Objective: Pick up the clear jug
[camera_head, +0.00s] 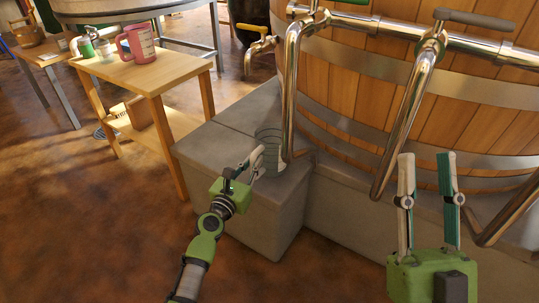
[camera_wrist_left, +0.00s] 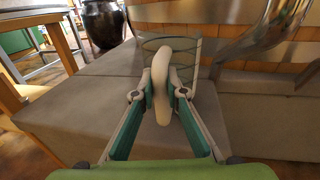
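The clear jug (camera_head: 269,142) stands upright on the grey stone ledge beside the wooden vat. It is see-through with faint lines and has a thick cream handle. In the left wrist view the jug (camera_wrist_left: 182,45) is straight ahead, with its handle facing me. My left gripper (camera_head: 254,163) is at the handle. Its two fingers lie on either side of the handle and look closed on it; any thin gap is too small to see. My right gripper (camera_head: 427,176) is open and empty, in front of the vat at the right.
A metal pipe (camera_head: 291,95) runs down right beside the jug. A brass tap (camera_head: 260,47) sticks out behind it. A wooden side table (camera_head: 155,75) at the left carries a pink mug (camera_head: 139,43) and other vessels. The ledge (camera_head: 215,140) left of the jug is clear.

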